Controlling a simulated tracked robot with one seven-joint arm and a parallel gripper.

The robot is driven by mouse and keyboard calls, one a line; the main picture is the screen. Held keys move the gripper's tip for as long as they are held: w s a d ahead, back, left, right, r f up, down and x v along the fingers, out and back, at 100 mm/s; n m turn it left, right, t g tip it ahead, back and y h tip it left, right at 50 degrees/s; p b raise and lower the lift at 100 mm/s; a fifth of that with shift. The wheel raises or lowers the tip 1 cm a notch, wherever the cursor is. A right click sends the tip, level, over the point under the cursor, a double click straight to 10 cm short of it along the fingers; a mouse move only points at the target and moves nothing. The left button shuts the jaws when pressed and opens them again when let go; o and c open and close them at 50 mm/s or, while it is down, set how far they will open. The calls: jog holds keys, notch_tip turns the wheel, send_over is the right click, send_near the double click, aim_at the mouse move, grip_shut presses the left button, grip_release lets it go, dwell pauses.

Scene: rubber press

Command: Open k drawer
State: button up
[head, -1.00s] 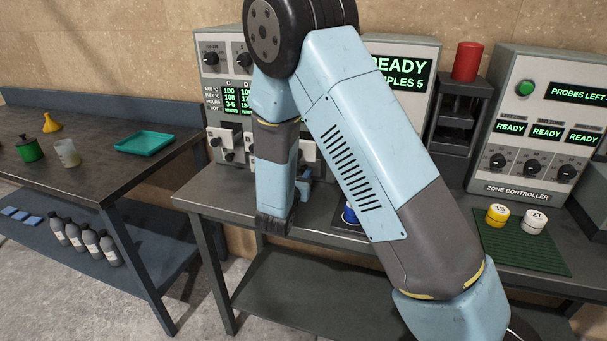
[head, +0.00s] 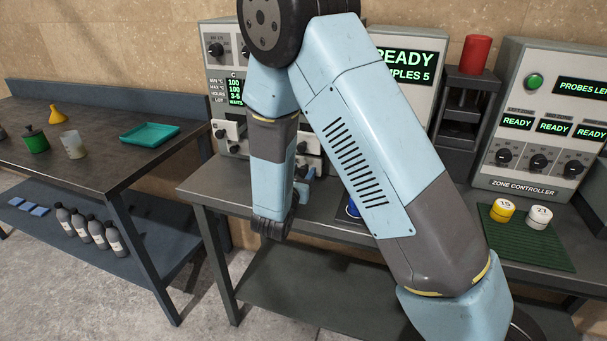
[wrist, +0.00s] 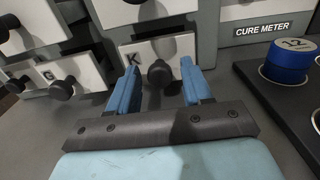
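The K drawer (wrist: 178,48) has a white front with a dark round knob (wrist: 160,73), seen at the middle of the wrist view. Its front looks closed. My gripper (wrist: 160,75) is open, its two blue fingers pointing at the drawer with one on each side of the knob as seen. I cannot tell whether the fingers touch the knob. In the head view my gripper (head: 303,182) is mostly hidden behind my arm, at the drawer unit, and the K drawer cannot be made out there.
The G drawer (wrist: 62,74) is to the left, with other knobbed drawers above. A blue container marked 12 (wrist: 288,62) stands on a dark tray at the right, by the cure meter. In the head view a red cylinder (head: 475,55) tops a dark press.

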jog(key=v, duration=1.3)
jog(key=shift+s+a, duration=0.1)
jog(key=shift+s, duration=0.25)
jog(key=s+d+r+m+g+h, duration=0.1)
jog(key=d+r+m+g+h, duration=0.1)
jog(key=d+r+m+g, duration=0.45)
jog(key=s+d+r+m+g+h, duration=0.15)
jog(key=d+m, duration=0.25)
jog(key=d, duration=0.5)
jog(key=s+d+r+m+g+h, duration=0.2)
jog(key=d+r+m+g, duration=0.3)
jog(key=d, duration=0.3)
jog(key=s+d+r+m+y, duration=0.1)
jog(key=s+r+m+y, duration=0.2)
jog(key=s+m+y, duration=0.1)
jog(key=s+d+r+m+t+y, duration=0.1)
jog(key=s+r+m+y, duration=0.2)
jog(key=m, duration=0.4)
jog(key=s+d+r+m+y, duration=0.1)
jog(key=s+r+m+y, duration=0.3)
jog(key=s+m, duration=0.1)
jog(key=shift+s+d+r+m+t+y, duration=0.2)
jog(key=shift+s+d+m+t+y, duration=0.05)
jog(key=shift+s+d+t+y, duration=0.1)
jog(key=shift+c, duration=0.2)
